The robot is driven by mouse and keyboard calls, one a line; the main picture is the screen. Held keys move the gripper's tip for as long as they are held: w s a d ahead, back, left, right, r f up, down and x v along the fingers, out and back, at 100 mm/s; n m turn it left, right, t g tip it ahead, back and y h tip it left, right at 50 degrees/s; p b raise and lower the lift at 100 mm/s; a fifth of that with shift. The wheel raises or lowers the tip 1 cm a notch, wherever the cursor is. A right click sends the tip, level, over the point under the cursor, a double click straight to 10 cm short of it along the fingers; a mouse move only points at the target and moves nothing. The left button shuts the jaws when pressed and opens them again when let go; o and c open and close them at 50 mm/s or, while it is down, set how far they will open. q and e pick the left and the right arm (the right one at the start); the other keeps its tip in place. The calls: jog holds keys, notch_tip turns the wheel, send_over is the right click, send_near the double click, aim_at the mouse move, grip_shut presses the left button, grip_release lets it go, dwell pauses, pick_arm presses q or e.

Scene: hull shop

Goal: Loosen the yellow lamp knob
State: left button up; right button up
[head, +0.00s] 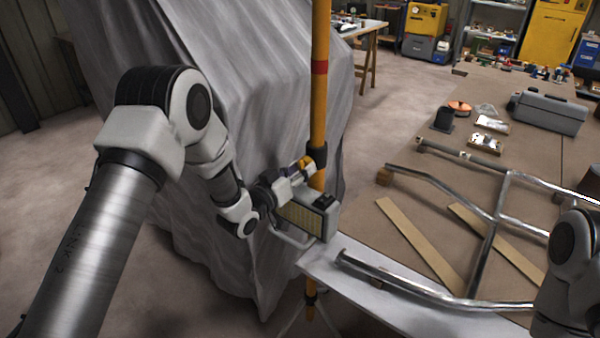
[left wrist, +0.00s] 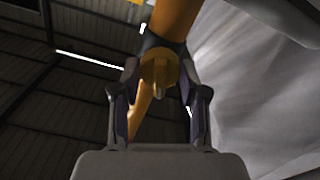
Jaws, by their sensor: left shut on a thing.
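The yellow lamp knob (left wrist: 160,75) sits on a dark collar on the yellow pole in the left wrist view. My left gripper (left wrist: 158,84) is shut on it, with one finger on each side. In the head view my left gripper (head: 303,165) is at the pole (head: 319,110), beside the dark collar, and hides most of the knob. The boxy grey lamp (head: 308,214) with a pale yellowish face hangs on the pole just below the gripper. My right gripper is not in view.
A grey draped sheet (head: 270,90) covers a large shape behind my left arm. A workbench (head: 400,235) at the right carries a metal tube frame (head: 490,240), wooden strips (head: 420,245) and a grey toolbox (head: 548,111). The floor at the left is clear.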

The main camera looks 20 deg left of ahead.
pick_arm(q)
jog(key=n+b, duration=0.1)
jog(key=n, duration=0.3)
jog(key=shift+w+r+n, duration=0.1)
jog(key=shift+r+n, duration=0.05)
jog(key=shift+n, duration=0.15)
jog(key=n, duration=0.5)
jog(key=shift+r+b, duration=0.1)
jog(key=shift+b, duration=0.2)
jog(key=n, duration=1)
jog(key=shift+f+n, duration=0.2)
jog(key=shift+n, duration=0.2)
jog(key=o, duration=1)
jog(key=shift+f, duration=0.1)
jog(key=shift+o, duration=0.8)
jog(key=shift+a, duration=0.1)
